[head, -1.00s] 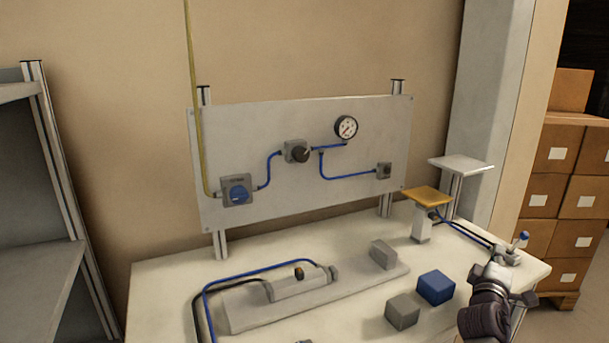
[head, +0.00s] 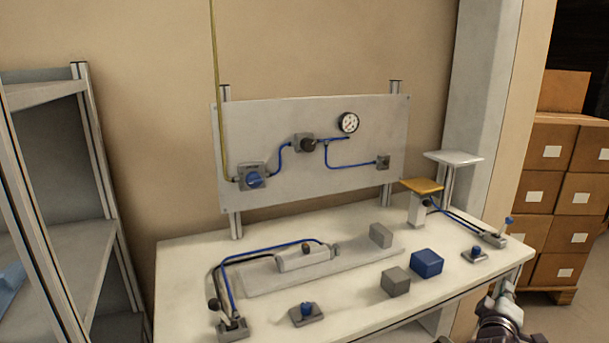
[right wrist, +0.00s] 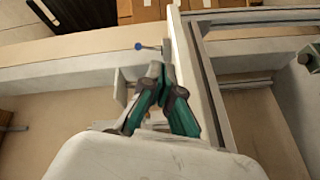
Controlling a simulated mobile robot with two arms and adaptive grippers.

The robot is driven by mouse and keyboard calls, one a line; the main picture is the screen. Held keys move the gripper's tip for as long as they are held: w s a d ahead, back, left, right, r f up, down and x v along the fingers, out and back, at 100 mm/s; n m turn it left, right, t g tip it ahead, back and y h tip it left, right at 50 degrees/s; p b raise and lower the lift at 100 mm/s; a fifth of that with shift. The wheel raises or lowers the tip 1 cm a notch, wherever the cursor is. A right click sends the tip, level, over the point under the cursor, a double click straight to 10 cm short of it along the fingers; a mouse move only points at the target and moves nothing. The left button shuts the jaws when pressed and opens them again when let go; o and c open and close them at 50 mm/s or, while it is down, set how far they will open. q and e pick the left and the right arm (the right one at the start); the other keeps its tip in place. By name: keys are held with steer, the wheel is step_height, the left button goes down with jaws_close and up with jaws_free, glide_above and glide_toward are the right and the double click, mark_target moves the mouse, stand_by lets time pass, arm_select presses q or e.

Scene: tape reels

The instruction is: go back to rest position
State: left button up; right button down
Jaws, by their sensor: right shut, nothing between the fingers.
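My right gripper (head: 500,298) is at the lower right of the head view, in front of the table's right front edge and apart from the things on it. In the right wrist view, its green and dark fingers (right wrist: 162,80) are closed together with nothing between them. A lever with a blue knob (head: 508,222) stands at the table's right corner, beyond the gripper; its blue knob also shows in the right wrist view (right wrist: 138,46). My left gripper is not in view.
The white table (head: 385,318) carries a blue block (head: 427,263), a grey block (head: 396,282), a cylinder (head: 303,257) and small levers. A panel (head: 235,130) with a gauge stands behind. Shelving (head: 95,150) is at left, stacked boxes (head: 560,195) at right.

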steer(key=s+a+f+m+g+y, duration=0.2)
steer(key=s+a+f+g+y, duration=0.1)
steer(key=s+a+f, duration=0.45)
steer(key=s+a+f+m+g+y, duration=0.1)
steer(key=s+a+f+g+y, duration=0.2)
steer(key=s+f, duration=0.6)
steer(key=s+a+f+m+g+y, duration=0.1)
steer(key=s+a+f+g+y, duration=0.15)
steer(key=s+a, duration=0.6)
steer(key=s+a+f+g+y, duration=0.1)
steer(key=s+a+g+y, duration=0.3)
steer(key=s, duration=0.7)
steer(key=s+f+h+p, duration=0.1)
steer(key=s+f+p, duration=0.2)
steer(key=f, duration=2.3)
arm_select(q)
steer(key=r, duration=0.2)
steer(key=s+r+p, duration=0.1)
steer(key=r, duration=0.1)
arm_select(e)
steer(key=s+d+f, duration=0.2)
steer(key=s+f, duration=1)
steer(key=s, duration=0.3)
steer(key=shift+s, duration=0.2)
steer(key=shift+d+g+h, duration=0.1)
steer(key=shift+g+h, duration=0.15)
